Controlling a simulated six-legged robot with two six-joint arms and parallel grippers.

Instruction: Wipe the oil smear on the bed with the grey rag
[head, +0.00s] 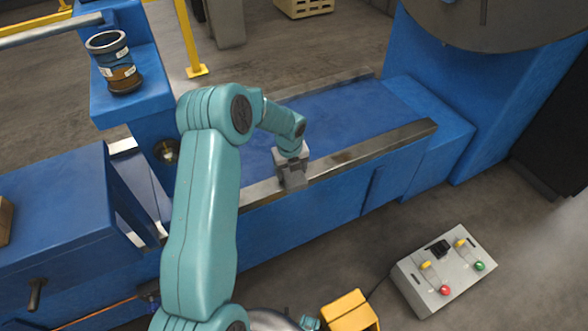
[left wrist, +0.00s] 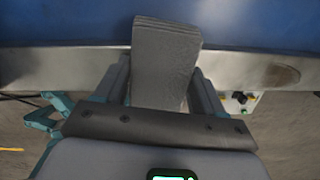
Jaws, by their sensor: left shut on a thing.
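The grey rag (left wrist: 163,62) is a folded pad between the fingers of my left gripper (left wrist: 160,85), which is shut on it. In the head view my left gripper (head: 292,172) is over the near metal rail of the blue bed (head: 345,108). The rag's far end reaches past the rail over blue in the wrist view; whether it touches the metal I cannot tell. A dark brownish smear (left wrist: 280,75) shows on the rail right of the rag. It also shows as a dull brown stretch (head: 352,154) in the head view.
A dark flanged cylinder (head: 118,65) stands on a blue ledge at upper left. A large grey disc (head: 490,20) overhangs the bed's right end. A control box (head: 443,270) with coloured knobs and a yellow object (head: 350,311) are on the near floor. The bed top is clear.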

